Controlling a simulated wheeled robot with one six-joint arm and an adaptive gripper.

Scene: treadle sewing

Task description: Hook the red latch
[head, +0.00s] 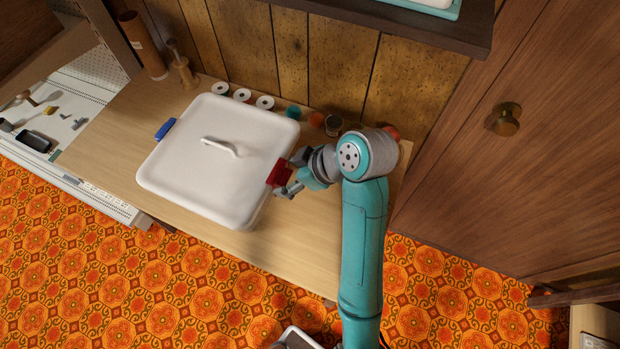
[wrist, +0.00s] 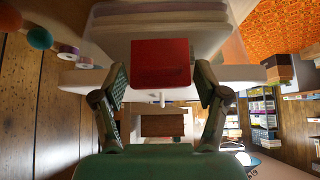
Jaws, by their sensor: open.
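The red latch (head: 278,173) is on the right side of the white box, by the edge of its white lid (head: 195,175). In the wrist view the red latch (wrist: 160,62) is a broad red block straight ahead, against the box side. My gripper (head: 291,187) is at the box's right side, close by the latch. In the wrist view my gripper (wrist: 162,82) is open, with one finger on each side of the latch. I cannot tell whether the fingers touch it, or whether it is hooked. A blue latch (head: 165,129) is on the box's left side.
The box stands on a wooden table (head: 300,245). A wooden stand (head: 183,72) is at the back left. The table's front right is clear.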

